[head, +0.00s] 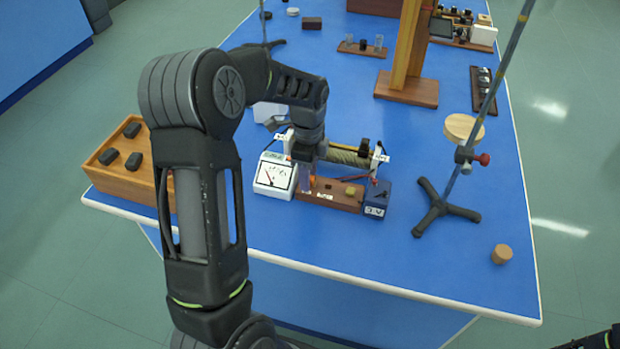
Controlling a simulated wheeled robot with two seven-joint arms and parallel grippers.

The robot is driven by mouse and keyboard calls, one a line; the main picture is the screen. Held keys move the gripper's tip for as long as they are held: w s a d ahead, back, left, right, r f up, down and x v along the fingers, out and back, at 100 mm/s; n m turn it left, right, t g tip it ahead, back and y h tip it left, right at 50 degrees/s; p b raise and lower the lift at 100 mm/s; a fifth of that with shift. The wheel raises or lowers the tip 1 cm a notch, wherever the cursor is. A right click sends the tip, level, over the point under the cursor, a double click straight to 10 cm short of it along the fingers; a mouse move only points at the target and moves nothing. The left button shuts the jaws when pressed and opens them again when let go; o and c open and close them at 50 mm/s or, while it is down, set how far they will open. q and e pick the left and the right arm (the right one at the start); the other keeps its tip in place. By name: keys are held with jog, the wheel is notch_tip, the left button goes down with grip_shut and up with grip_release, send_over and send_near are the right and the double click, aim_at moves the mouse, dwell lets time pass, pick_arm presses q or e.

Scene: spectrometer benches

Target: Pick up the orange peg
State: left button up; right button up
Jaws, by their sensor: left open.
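A small orange peg (313,181) shows as a sliver of orange at the left end of a brown wooden base (333,193) on the blue bench. My left gripper (307,184) points down over that end of the base, right at the peg. Its jaws are open, and its fingers hide most of the peg. I cannot tell whether they touch it. My right gripper is out of view; only a bit of my right arm shows at the bottom right corner.
A white meter (274,175) stands close left of the left gripper, a coil (350,156) behind, and a blue box (376,198) at the right. A stand (441,212) and a cork (502,254) are right. The front bench is clear.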

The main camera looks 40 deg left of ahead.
pick_arm(q)
jog(key=shift+c, duration=0.5)
grip_shut()
dwell(0.3)
